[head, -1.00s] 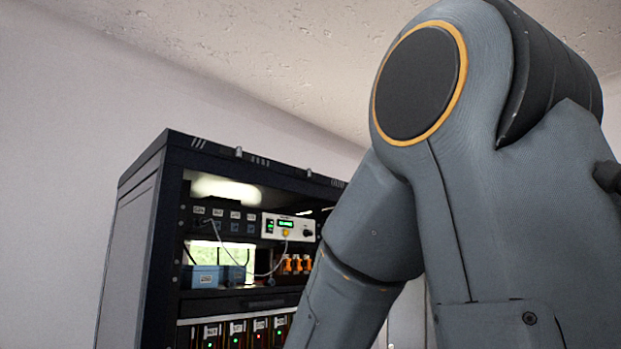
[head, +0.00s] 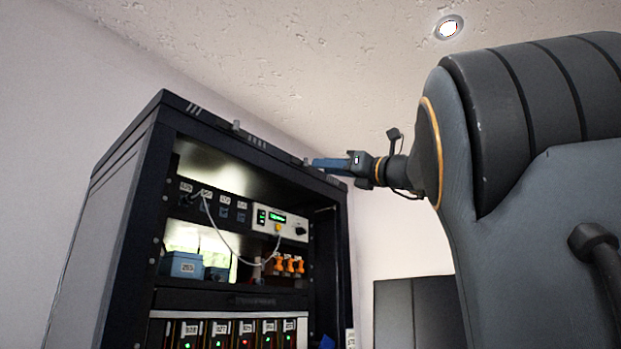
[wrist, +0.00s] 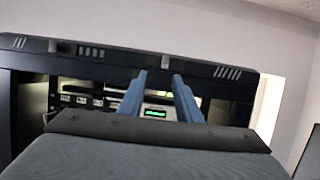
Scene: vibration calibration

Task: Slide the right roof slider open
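The right roof slider (head: 306,161) is a small light tab on the front top edge of the black rack (head: 140,145). In the wrist view my gripper (wrist: 160,74) is open, with an empty gap between the fingers. I cannot tell whether a finger touches the slider. The left roof slider (head: 237,125) sits further left on the same edge.
Inside the rack are a white instrument with a green display (head: 279,222), a blue box (head: 181,265), orange parts (head: 289,265) and a hanging cable. A dark cabinet (head: 415,312) stands right of the rack. The space above the roof is clear.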

